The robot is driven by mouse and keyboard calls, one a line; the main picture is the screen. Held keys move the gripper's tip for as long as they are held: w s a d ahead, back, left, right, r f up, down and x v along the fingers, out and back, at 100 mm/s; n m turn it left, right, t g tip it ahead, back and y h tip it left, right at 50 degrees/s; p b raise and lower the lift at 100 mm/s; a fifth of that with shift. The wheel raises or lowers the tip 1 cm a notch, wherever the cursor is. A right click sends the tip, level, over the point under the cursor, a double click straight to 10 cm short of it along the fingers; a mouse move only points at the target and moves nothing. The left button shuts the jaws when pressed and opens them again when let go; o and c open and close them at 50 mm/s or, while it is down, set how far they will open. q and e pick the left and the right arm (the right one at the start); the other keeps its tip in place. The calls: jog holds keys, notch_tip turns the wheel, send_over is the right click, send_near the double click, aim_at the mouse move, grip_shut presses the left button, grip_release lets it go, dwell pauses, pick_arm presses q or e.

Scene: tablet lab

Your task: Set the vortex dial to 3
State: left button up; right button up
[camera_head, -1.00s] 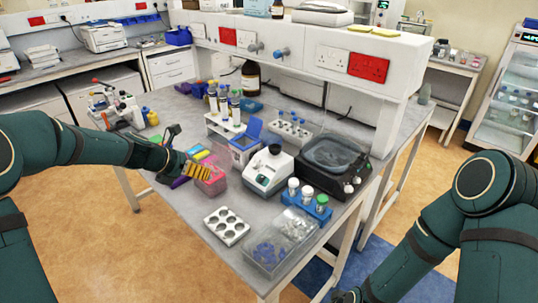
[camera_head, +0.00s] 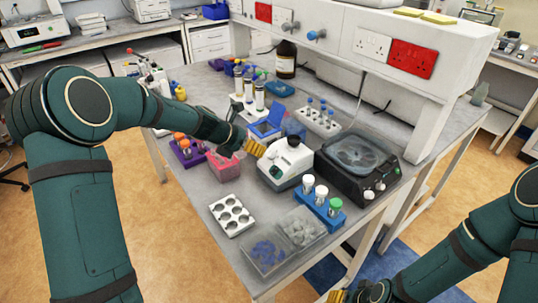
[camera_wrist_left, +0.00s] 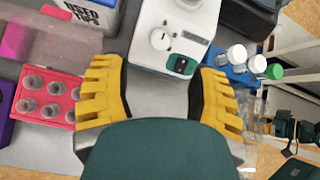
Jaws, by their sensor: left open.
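The vortex mixer (camera_head: 287,168) is a small white device with a dark cup on top, standing on the grey bench. In the left wrist view the vortex mixer (camera_wrist_left: 200,22) shows its front face, with a round white dial (camera_wrist_left: 161,39) and a dark green switch (camera_wrist_left: 181,65). The dial's setting is too small to read. My left gripper (camera_head: 254,148) is at the mixer's left side in the head view. In the wrist view its yellow fingers (camera_wrist_left: 160,85) are spread and empty, pointing at the mixer's front. My right gripper (camera_head: 350,295) is partly cut off at the bottom edge.
A pink rack (camera_head: 224,166) and a purple rack (camera_head: 187,153) stand left of the mixer. A blue rack with capped tubes (camera_head: 322,208) and a black centrifuge (camera_head: 357,168) stand right of it. A grey well block (camera_head: 232,216) and a clear tray (camera_head: 283,240) lie in front.

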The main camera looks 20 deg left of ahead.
aim_at(268, 153)
pick_arm(q)
jog(key=x, duration=0.8)
jog(key=shift+w+d+f+b, duration=0.1)
jog(key=shift+w+f+b, duration=0.05)
jog(key=shift+b, duration=0.15)
jog(key=shift+c, duration=0.3)
grip_shut()
